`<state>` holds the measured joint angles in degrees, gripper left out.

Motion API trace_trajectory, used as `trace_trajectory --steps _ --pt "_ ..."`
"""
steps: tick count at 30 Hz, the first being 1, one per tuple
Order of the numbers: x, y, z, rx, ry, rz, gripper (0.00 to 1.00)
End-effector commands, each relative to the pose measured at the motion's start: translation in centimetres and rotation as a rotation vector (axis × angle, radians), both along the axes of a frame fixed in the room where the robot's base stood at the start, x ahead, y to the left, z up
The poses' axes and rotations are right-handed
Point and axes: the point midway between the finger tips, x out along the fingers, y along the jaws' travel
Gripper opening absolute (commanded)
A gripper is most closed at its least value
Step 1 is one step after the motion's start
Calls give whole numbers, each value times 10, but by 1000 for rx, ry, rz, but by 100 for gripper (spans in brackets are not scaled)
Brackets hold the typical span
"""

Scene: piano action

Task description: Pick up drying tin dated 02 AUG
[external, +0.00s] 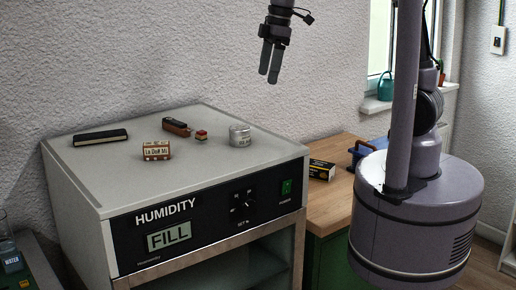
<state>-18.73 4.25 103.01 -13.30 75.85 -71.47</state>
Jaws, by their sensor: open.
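A small round silvery tin (240,135) stands upright on the right part of the grey top of the humidity cabinet (110,190). It has a label or marking on its side, too small to read, so I cannot tell its date. No other tin shows on the cabinet top. My gripper (269,77) hangs above and to the right of the tin in the picture, fingers pointing down. It is open and holds nothing, well clear of the cabinet top.
On the cabinet top are a black flat case (101,138), a small lettered block (156,150), a dark reddish-brown item (177,127) and a small red item (201,135). A wooden bench (330,205) at right holds a black-and-yellow box (321,169) and a blue item (361,151).

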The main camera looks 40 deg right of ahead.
Motion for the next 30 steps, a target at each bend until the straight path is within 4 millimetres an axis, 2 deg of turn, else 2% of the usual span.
trace_trajectory --steps 1,3,6,8,12,16,18,23,30 --pt "13 20 15 -27 21 145 79" --pt "24 39 13 -51 34 306 79" --pt "31 51 3 -66 42 415 79" --pt "31 53 -12 -67 44 428 79" --pt "30 58 -57 -66 45 426 79" --pt "30 62 -93 -67 44 425 79" --pt "30 64 -107 -66 43 424 79" --pt "30 68 -124 -66 41 424 79" --pt "29 79 -166 -65 41 423 79"
